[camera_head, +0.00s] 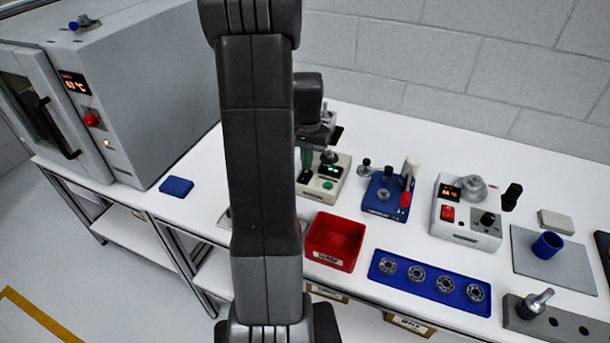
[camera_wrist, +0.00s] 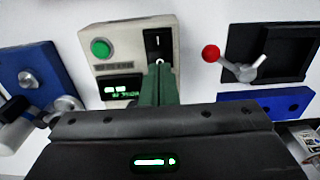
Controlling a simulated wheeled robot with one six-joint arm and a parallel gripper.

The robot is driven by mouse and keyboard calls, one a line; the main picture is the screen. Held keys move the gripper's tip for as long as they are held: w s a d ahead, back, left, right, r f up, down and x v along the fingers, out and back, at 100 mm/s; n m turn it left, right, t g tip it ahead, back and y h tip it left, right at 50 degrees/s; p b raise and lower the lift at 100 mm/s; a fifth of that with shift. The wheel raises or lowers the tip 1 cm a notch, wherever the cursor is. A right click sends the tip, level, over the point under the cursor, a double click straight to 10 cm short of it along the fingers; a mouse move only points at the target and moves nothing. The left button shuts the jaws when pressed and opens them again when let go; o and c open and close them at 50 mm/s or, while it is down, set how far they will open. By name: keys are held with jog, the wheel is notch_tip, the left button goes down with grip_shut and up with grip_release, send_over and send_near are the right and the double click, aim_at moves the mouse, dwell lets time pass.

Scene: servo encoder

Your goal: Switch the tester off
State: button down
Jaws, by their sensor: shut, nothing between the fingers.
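The tester is a cream box (camera_head: 337,190) on the bench, partly hidden behind my arm in the head view. In the wrist view the tester (camera_wrist: 125,45) shows a round green button (camera_wrist: 101,48), a lit green display (camera_wrist: 120,88) and a black rocker switch (camera_wrist: 158,42) with a white mark. My gripper (camera_wrist: 160,68) is shut and empty, its green fingers pointing at the lower edge of the switch plate. Whether the tips touch it I cannot tell. In the head view my gripper (camera_head: 306,168) is at the tester's left part, and the switch is hidden.
A blue fixture (camera_head: 380,208), a white control box (camera_head: 452,225) and a red bin (camera_head: 335,240) stand near the tester. A blue tray (camera_head: 428,288) holds several bearings. A red-knobbed lever (camera_wrist: 211,52) is close beside the tester. A grey oven (camera_head: 160,90) stands far left.

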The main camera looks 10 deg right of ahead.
aim_at(307, 172)
jog(key=shift+f+b, duration=0.65)
jog(key=shift+f, duration=0.3)
dwell(0.6)
jog(key=shift+r, duration=0.1)
jog(key=shift+r+p, duration=2.6)
jog(key=shift+r, duration=0.9)
